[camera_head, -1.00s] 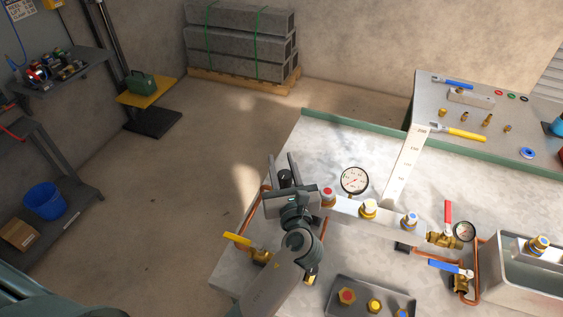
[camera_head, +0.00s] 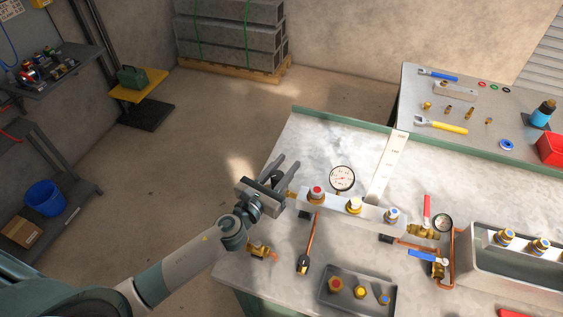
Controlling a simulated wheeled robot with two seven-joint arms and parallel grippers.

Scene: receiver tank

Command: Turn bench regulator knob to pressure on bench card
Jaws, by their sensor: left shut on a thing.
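My left gripper (camera_head: 288,170) is at the left end of the metal manifold block (camera_head: 330,203) on the bench. Its two fingers point up and right and are shut on a small dark knob (camera_head: 276,178), which is mostly hidden between them. A round white pressure gauge (camera_head: 342,178) stands behind the block; its reading is too small to tell. My right gripper is not in view.
A grey tray (camera_head: 325,292) and metal basin (camera_head: 470,275) hold fittings. A copper pipe (camera_head: 310,240) lies in front. The bench's back left is clear.

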